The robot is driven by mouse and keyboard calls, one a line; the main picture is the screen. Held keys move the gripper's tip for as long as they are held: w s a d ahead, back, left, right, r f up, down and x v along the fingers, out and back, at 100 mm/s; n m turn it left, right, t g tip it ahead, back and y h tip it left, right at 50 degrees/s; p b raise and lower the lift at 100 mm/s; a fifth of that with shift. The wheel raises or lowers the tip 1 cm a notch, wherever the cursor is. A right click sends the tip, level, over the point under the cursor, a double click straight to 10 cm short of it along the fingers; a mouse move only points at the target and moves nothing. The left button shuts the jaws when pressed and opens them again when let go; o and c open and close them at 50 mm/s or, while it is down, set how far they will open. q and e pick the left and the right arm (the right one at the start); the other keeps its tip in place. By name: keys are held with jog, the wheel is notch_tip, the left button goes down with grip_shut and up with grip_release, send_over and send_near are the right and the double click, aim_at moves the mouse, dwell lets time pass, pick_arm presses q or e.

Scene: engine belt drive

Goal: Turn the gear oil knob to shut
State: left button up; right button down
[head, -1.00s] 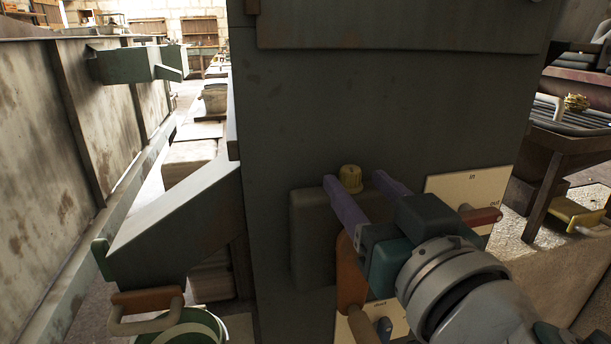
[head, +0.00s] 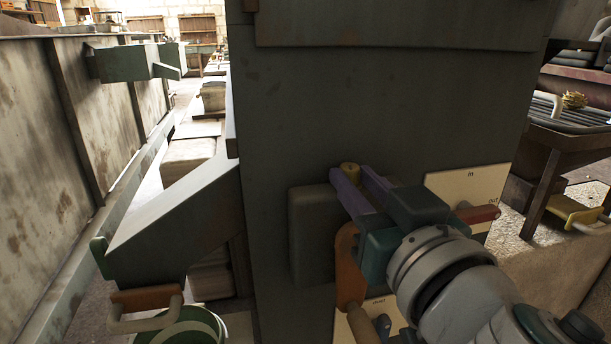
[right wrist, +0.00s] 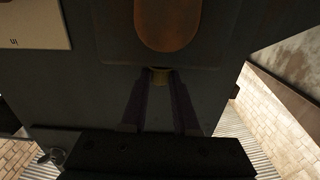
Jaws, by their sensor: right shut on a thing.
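In the right wrist view the knob (right wrist: 160,75) shows between the fingertips (right wrist: 159,82), dark and partly hidden. A dark blue knob (head: 383,326) sits low on a cream plate (head: 400,315) with small lettering, partly hidden by my arm. My left gripper is not in view.
An orange lever (head: 347,262) is just below my fingers; it also shows in the right wrist view (right wrist: 168,22). A red handle (head: 478,214) on another cream plate (head: 470,185) is close to my right arm. A sloped grey chute (head: 170,225) juts out at left.

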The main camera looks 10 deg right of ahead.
jog(key=shift+r+n+y+p, duration=0.1)
jog(key=shift+n+y+p, duration=0.2)
jog(key=shift+p, duration=0.05)
jog(key=shift+d+n+y+p, duration=0.3)
jog(key=shift+n+y+p, duration=0.4)
jog(key=shift+y+p, duration=0.3)
jog(key=shift+n+g+y, duration=0.4)
jog(key=shift+n+y, duration=0.2)
jog(key=shift+y, duration=0.4)
jog(key=c, duration=0.7)
grip_release()
